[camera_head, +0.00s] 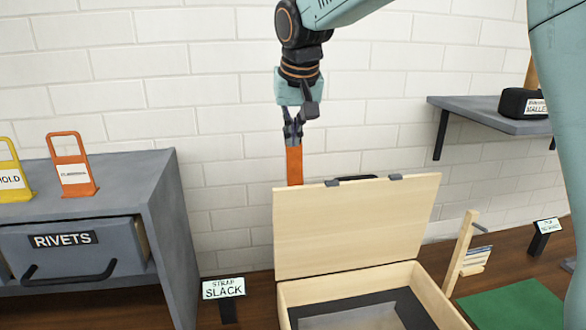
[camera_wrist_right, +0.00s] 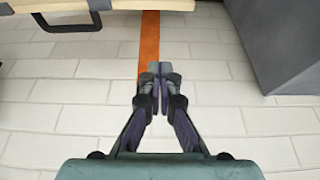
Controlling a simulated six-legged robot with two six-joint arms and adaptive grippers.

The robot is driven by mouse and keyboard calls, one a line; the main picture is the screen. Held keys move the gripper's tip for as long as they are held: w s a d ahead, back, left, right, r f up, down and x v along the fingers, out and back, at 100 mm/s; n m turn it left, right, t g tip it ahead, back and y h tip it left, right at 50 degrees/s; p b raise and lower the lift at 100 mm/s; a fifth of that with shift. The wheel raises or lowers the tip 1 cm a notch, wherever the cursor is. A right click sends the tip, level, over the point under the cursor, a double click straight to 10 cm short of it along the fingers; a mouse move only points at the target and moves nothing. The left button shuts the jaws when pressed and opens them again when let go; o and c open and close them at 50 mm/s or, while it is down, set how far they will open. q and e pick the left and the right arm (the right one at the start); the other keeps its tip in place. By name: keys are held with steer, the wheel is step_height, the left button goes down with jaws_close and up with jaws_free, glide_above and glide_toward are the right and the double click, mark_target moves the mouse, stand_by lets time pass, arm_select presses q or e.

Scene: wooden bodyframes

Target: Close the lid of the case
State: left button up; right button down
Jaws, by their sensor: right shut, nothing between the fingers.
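The pale wooden case (camera_head: 452,308) stands on the bench with its lid (camera_head: 350,228) raised, leaning slightly back. Dark latches sit along the lid's top edge. The case's inside shows a dark lining with a grey part. My right gripper (camera_head: 293,130) is shut and empty, above the left part of the lid's top edge and seemingly behind it, near the wall. In the right wrist view my gripper (camera_wrist_right: 159,80) has its fingertips together, with the lid's edge (camera_wrist_right: 40,70) at the upper left, apart from it. My left gripper is not in view.
An orange strip (camera_head: 294,165) runs down behind the lid, below my gripper. A grey drawer cabinet (camera_head: 160,200) stands left; a "STRAP SLACK" sign (camera_head: 223,288) is beside the case. Right are a wooden stand (camera_head: 460,252), a green mat (camera_head: 515,305) and a wall shelf (camera_head: 480,115).

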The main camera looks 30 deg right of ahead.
mark_target(293, 189)
steer(key=p+x, duration=0.1)
steer(key=x, duration=0.9)
steer(key=shift+s+a, duration=0.1)
steer(key=shift+s, duration=0.05)
steer(key=s, duration=0.2)
steer(key=s+a, duration=0.1)
steer(key=s, duration=0.1)
steer(key=shift+s+a+r, duration=0.1)
steer(key=shift+a, duration=0.15)
steer(key=shift+w+d+f, duration=0.3)
steer(key=shift+w, duration=0.05)
